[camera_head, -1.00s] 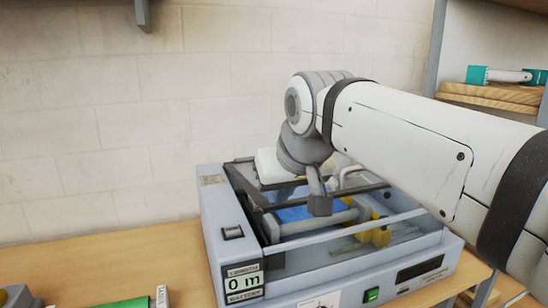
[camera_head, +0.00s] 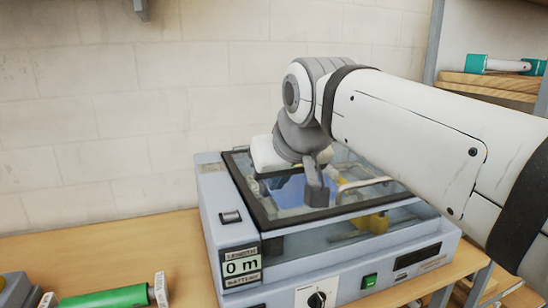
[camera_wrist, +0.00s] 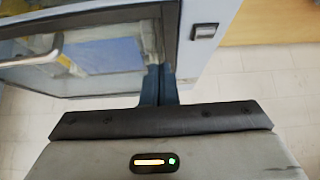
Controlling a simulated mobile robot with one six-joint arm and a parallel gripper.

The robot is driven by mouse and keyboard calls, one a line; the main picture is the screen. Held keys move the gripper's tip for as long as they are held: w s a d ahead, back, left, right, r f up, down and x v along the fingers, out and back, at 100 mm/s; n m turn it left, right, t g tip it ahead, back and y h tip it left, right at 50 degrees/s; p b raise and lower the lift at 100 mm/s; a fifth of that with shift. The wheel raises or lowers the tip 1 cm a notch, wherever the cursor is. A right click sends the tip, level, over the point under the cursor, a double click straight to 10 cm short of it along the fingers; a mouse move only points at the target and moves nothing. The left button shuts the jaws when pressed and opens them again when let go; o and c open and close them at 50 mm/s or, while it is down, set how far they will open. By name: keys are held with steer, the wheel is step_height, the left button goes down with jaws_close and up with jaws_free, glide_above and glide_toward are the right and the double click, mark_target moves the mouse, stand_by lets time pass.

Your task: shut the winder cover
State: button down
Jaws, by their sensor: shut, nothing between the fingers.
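The winder cover (camera_head: 243,192) is a clear panel in a dark frame on top of the grey laminator (camera_head: 213,225). It lies down, looking flat or nearly flat on the housing; I cannot tell whether it is fully seated. A pale curved handle (camera_head: 365,183) is on it, and it also shows in the wrist view (camera_wrist: 32,58). My gripper (camera_head: 318,193) is shut and empty, pointing down just over the cover. In the wrist view its fingertips (camera_wrist: 158,72) are together at the cover's edge; contact is unclear. My wrist hides part of the cover's back.
The laminator's front has a "0 m" display (camera_head: 241,267), a black knob (camera_head: 317,299) and a green switch (camera_head: 370,281). A green roll (camera_head: 105,298) lies on the wooden table (camera_head: 140,250) at left. A shelf with rolls (camera_head: 500,66) stands at right.

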steer(key=v, duration=1.1)
steer(key=s+d+f+m+g, duration=0.1)
steer(key=s+d+f, duration=0.1)
steer(key=f, duration=0.8)
steer(key=s+d+f+m+g+h+p, duration=0.1)
steer(key=d+f, duration=0.4)
steer(key=f, duration=0.6)
steer(key=s+d+f+m+g+h, duration=0.1)
steer(key=d+f, duration=0.3)
steer(key=f, duration=0.7)
steer(key=shift+s+m+g+p, duration=0.3)
steer(key=shift+s+g+p, duration=0.05)
steer(key=shift+s+g, duration=0.55)
